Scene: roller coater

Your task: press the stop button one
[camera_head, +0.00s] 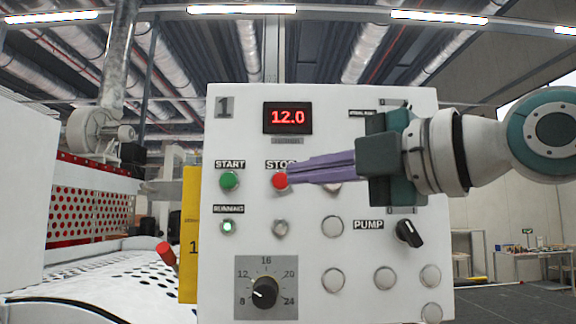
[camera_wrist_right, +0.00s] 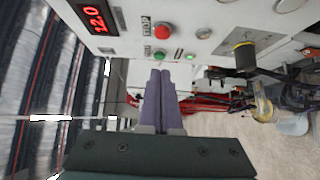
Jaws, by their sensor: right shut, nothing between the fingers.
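The red stop button (camera_head: 280,180), labelled STOP, sits on the white control panel (camera_head: 385,245) marked 1, right of the green start button (camera_head: 229,180). My right gripper (camera_head: 290,174) comes in from the right with its purple fingers shut and empty. In the head view its tips overlap the right edge of the stop button. In the right wrist view the stop button (camera_wrist_right: 162,31) shows clear beyond the fingertips (camera_wrist_right: 160,72), with the start button (camera_wrist_right: 159,56) closer to them. Contact cannot be told. My left gripper is not in view.
A red display (camera_head: 287,117) reads 12.0. The green running light (camera_head: 228,227) is lit. A speed dial (camera_head: 265,292), a black pump switch (camera_head: 409,233) and several blank round caps share the panel. A perforated machine bed (camera_head: 95,284) lies at the left.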

